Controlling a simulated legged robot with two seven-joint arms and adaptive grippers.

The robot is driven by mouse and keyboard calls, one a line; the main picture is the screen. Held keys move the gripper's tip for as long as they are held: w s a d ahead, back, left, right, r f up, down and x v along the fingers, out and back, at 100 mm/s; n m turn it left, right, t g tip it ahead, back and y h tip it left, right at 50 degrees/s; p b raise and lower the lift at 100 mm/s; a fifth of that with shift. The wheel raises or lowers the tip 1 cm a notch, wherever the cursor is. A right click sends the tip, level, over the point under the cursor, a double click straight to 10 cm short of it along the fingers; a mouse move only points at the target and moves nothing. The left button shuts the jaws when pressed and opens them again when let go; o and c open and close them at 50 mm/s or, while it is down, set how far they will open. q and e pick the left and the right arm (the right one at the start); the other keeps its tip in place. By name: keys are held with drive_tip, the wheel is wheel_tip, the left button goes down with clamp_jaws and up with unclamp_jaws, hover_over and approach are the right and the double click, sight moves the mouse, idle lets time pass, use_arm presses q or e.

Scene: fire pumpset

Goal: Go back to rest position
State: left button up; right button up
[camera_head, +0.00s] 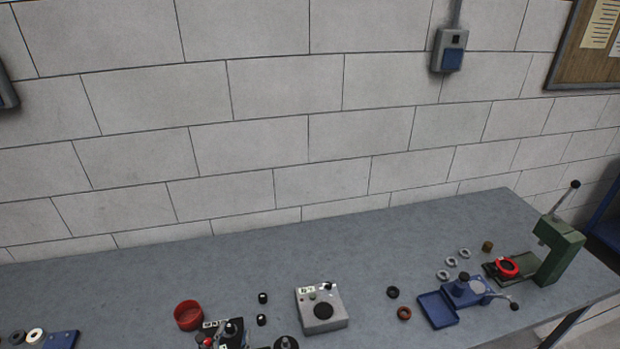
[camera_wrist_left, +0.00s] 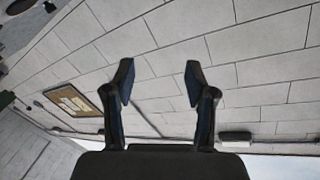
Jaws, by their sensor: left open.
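My left gripper (camera_wrist_left: 158,80) shows in the left wrist view with its two dark fingers spread apart. Nothing is between them, and behind them is the block wall. I cannot make out either gripper in the head view. The grey workbench (camera_head: 130,275) runs along the wall in the head view, with the parts on it.
The bench holds a red bowl (camera_head: 188,315), a grey control box (camera_head: 321,308), a blue fixture (camera_head: 440,309), a green lever press (camera_head: 558,250) and several small rings. The bench's back strip is clear. A switch box (camera_head: 449,50) and a notice board (camera_head: 585,60) hang on the wall.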

use_arm(q)
drive_tip(key=s+a+f+n+g, duration=0.1)
drive_tip(key=s+f+g, duration=0.1)
drive_tip(key=f, duration=0.3)
drive_tip(key=s+a+f+n+g+y, duration=0.1)
drive_tip(key=s+f+g, duration=0.2)
drive_tip(key=s+f, duration=0.1)
drive_tip(key=s+a+f+n+g, duration=0.1)
drive_tip(key=s+f+g, duration=0.2)
drive_tip(key=s+f, duration=0.1)
drive_tip(key=shift+s+a+f+n+y, duration=0.1)
drive_tip(key=shift+s+f+n+y, duration=0.1)
drive_tip(key=shift+f, duration=0.2)
drive_tip(key=shift+s+a+f+n+y, duration=0.1)
drive_tip(key=shift+f+n, duration=0.1)
drive_tip(key=shift+f, duration=0.2)
drive_tip(key=s+d+f+g+h, duration=0.1)
drive_tip(key=s+f+g, duration=0.5)
drive_tip(key=s, duration=0.6)
wheel_tip(320, 180, down, 26)
drive_tip(key=s+g, duration=0.1)
drive_tip(key=s, duration=0.1)
drive_tip(key=s+a+f+g, duration=0.1)
drive_tip(key=s+a+f, duration=0.2)
drive_tip(key=s+f, duration=1.3)
drive_tip(key=shift+s+f+g, duration=0.15)
drive_tip(key=shift+s+g, duration=0.15)
drive_tip(key=shift+s, duration=0.75)
use_arm(e)
drive_tip(key=shift+d, duration=0.15)
